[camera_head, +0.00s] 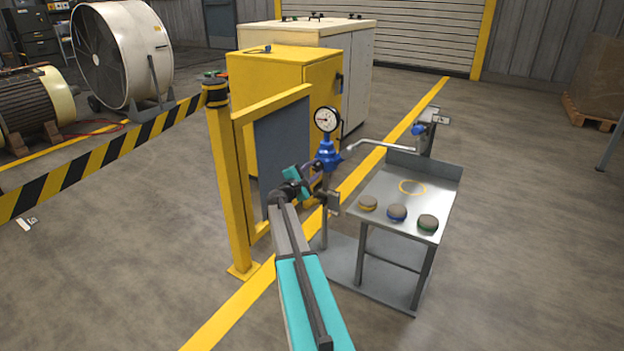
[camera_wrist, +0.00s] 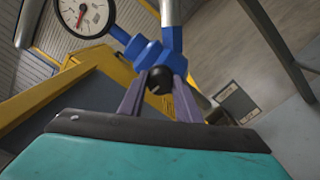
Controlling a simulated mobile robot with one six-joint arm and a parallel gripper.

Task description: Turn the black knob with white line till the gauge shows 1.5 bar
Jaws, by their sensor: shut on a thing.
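The black knob (camera_wrist: 160,80) sits on the front of the blue regulator body; it shows in the wrist view between my fingers. My gripper (camera_wrist: 159,90) is shut on it, one purple-grey finger on each side. The white line on the knob cannot be made out. The blue regulator (camera_head: 328,156) stands on a post, with the round gauge (camera_head: 327,119) above it. The gauge also shows in the wrist view (camera_wrist: 84,14), partly cut off at the top, with a red needle. Its reading is too small to tell. In the head view my gripper (camera_head: 313,168) reaches the regulator from the left.
A metal table (camera_head: 437,184) to the right carries several round pads and a yellow ring mark. A pipe (camera_head: 385,146) runs right from the regulator. A yellow post (camera_head: 226,190) with a framed panel and a yellow cabinet (camera_head: 262,85) stand close behind my arm.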

